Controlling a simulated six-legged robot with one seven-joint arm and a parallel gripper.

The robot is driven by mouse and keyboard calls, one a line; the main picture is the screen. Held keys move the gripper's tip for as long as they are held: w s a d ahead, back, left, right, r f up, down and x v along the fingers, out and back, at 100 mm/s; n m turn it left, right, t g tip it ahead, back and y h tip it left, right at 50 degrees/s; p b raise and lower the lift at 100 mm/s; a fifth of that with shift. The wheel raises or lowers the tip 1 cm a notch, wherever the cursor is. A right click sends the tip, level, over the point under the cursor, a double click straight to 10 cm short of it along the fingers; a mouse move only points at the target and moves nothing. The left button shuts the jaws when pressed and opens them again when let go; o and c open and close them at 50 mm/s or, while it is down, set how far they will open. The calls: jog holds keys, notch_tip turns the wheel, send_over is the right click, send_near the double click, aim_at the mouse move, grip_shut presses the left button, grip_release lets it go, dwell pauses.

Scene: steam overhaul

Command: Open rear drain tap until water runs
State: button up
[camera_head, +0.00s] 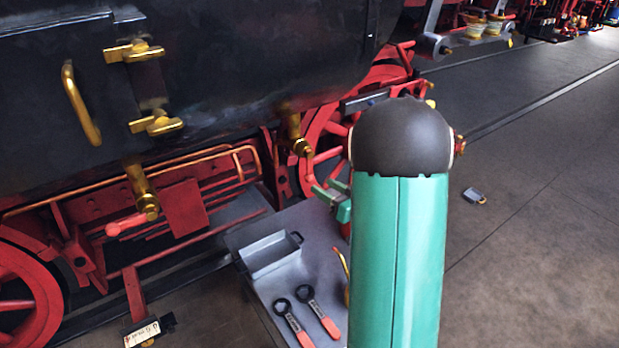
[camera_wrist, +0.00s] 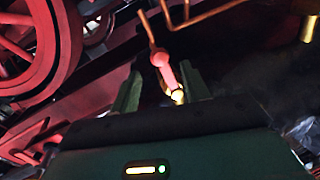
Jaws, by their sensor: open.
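In the head view, a brass drain tap (camera_head: 143,190) with a red-knobbed lever (camera_head: 125,225) hangs under the dark boiler side at left. A second brass fitting (camera_head: 297,133) hangs further right, beside a red wheel. I cannot tell for sure which is the rear tap. My gripper (camera_head: 333,200) shows its green fingers beside my arm, right of and below the second fitting. In the wrist view, my gripper (camera_wrist: 160,88) is open, with a red lever (camera_wrist: 167,72) and its brass end (camera_wrist: 178,96) appearing between the fingers. I cannot tell whether they touch. No running water shows.
A grey tabletop (camera_head: 240,238) carries a metal tray (camera_head: 268,258) and two red-handled wrenches (camera_head: 318,312). Copper piping (camera_head: 190,165) and red framework run under the boiler. A small grey object (camera_head: 474,195) lies on the floor. The floor at right is mostly clear.

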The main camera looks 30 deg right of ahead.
aim_at(313, 180)
jog(key=x, duration=0.6)
jog(key=shift+w+a, duration=0.1)
jog(key=shift+w, duration=0.3)
jog(key=shift+c, duration=0.5)
grip_shut()
